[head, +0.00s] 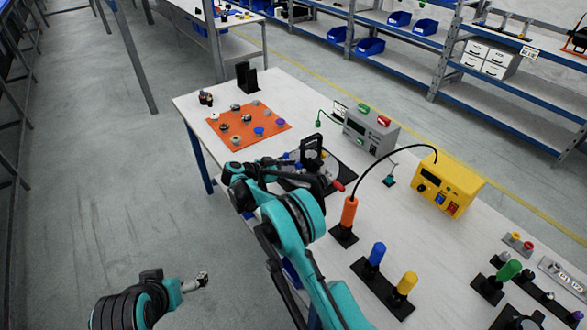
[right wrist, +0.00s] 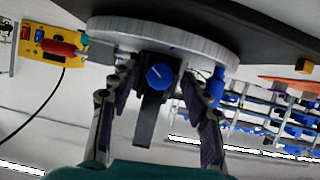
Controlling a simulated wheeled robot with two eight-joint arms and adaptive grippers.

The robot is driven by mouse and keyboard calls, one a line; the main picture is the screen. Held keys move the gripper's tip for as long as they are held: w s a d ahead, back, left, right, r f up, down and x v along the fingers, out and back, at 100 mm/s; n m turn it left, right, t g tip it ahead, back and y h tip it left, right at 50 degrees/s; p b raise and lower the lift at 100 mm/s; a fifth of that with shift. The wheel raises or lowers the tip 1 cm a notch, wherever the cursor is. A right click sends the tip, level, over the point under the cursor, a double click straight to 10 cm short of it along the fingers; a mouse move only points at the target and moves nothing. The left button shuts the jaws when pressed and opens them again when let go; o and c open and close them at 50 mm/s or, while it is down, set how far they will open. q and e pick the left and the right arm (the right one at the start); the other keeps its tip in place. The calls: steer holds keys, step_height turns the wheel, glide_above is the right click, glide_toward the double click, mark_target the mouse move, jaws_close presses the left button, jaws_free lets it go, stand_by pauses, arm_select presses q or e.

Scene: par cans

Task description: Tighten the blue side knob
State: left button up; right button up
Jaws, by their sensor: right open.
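My right gripper (right wrist: 161,84) is open, with one finger on each side of the knob. Gaps show between the fingers and the knob, so it is not held. In the head view my right gripper (head: 290,172) is at the black fixture (head: 312,148) on the table; my arm hides part of it and the knob is not clear there. My left gripper (head: 202,282) hangs low at the bottom left, away from the table.
A red handle (head: 338,186) sticks out near my right gripper. An orange mat (head: 270,138) with small parts lies to the left. A grey box (head: 370,132), a yellow box (head: 447,188) and upright coloured handles stand to the right. Floor left of the table is clear.

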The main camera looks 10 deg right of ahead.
jaws_close()
steer(key=m+t, duration=0.1)
steer(key=m, duration=0.1)
steer(key=m+t+b, duration=0.1)
steer(key=shift+s+d+m+t+y, duration=0.1)
steer(key=shift+s+m+t+y, duration=0.1)
steer(key=shift+m+t+y, duration=0.15)
jaws_free()
steer(key=v, duration=1.2)
